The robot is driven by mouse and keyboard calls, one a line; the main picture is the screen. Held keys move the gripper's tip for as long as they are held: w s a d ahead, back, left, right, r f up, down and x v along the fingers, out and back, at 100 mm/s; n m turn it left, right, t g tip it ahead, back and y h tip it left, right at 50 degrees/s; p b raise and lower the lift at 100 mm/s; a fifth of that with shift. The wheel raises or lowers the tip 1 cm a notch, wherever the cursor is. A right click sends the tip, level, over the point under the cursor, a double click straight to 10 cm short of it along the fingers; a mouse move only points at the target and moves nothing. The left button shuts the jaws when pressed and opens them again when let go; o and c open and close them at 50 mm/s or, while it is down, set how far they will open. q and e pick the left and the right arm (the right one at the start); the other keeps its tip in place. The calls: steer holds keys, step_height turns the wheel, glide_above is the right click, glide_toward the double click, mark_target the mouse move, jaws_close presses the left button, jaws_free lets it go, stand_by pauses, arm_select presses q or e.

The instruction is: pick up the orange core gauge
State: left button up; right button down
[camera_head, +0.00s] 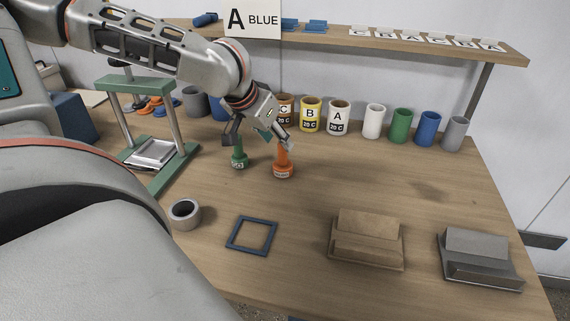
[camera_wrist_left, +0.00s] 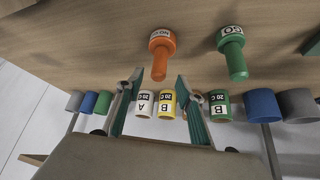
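The orange core gauge (camera_head: 283,168) stands upright on the table, its broad labelled end down and its narrow handle up. In the left wrist view the orange gauge (camera_wrist_left: 161,55) lies ahead of the gap between my fingertips, its label reading NO GO. My left gripper (camera_head: 261,139) is open with nothing between its fingers. In the head view one finger overlaps the top of the orange handle; I cannot tell whether they touch. The open fingers also show in the left wrist view (camera_wrist_left: 160,82). My right gripper is not in view.
A green gauge (camera_head: 239,160) stands close left of the orange one. Several cups, including a white one (camera_head: 374,121), line the table's back. A green-framed press (camera_head: 186,155) is at left. A grey ring (camera_head: 185,214), blue square frame (camera_head: 251,235) and brown block (camera_head: 367,240) lie in front.

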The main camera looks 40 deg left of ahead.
mark_target(279, 144)
arm_select(q)
steer(key=b+x, duration=0.1)
steer(key=x, duration=0.3)
steer(key=shift+s+d+f, duration=0.1)
steer(key=shift+f, duration=0.1)
steer(key=shift+w+f+b, duration=0.15)
steer(key=shift+w+b, duration=0.1)
steer(key=shift+b, duration=0.05)
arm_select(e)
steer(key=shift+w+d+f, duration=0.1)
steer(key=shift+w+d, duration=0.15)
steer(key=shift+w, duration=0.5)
arm_select(q)
jaws_close()
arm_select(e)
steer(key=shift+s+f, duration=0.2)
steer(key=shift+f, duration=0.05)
